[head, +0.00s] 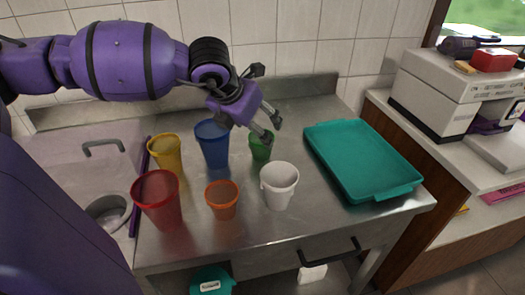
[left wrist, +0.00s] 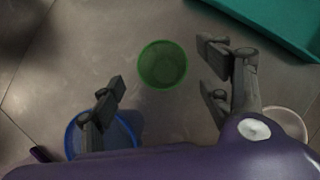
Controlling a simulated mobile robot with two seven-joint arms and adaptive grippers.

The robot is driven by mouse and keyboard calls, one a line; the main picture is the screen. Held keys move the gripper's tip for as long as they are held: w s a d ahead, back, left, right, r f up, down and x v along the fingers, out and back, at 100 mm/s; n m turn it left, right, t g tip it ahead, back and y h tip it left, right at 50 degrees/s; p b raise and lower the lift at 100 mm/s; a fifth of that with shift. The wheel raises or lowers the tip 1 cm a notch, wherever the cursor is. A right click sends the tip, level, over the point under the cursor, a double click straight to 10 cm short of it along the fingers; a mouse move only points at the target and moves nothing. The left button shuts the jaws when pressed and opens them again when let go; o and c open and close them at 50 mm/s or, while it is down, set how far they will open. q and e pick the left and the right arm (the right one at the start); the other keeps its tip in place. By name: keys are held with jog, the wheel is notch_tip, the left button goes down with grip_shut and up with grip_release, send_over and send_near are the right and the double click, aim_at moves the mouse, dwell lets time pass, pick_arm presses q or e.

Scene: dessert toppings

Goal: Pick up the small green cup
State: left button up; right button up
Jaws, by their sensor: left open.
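The small green cup (head: 261,149) stands upright on the metal counter in the head view, right of the blue cup and behind the white cup. In the left wrist view the green cup (left wrist: 162,64) is seen from above, just beyond and between my fingers. My left gripper (head: 262,122) hangs above the green cup, its fingers apart and nothing between them. It also shows in the left wrist view (left wrist: 160,90) with its fingers spread. The fingers do not appear to touch the cup. My right gripper is not in view.
A blue cup (head: 213,150) stands close left of the green one, and a white cup (head: 279,190) in front. Yellow (head: 165,155), red (head: 160,205) and orange (head: 222,205) cups stand further left. A teal tray (head: 362,160) lies to the right. A tiled wall is behind.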

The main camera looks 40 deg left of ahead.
aim_at(261, 147)
pick_arm(q)
jog(key=x, duration=0.5)
jog(key=shift+s+f, duration=0.15)
jog(key=shift+s, duration=0.1)
jog(key=c, duration=0.8)
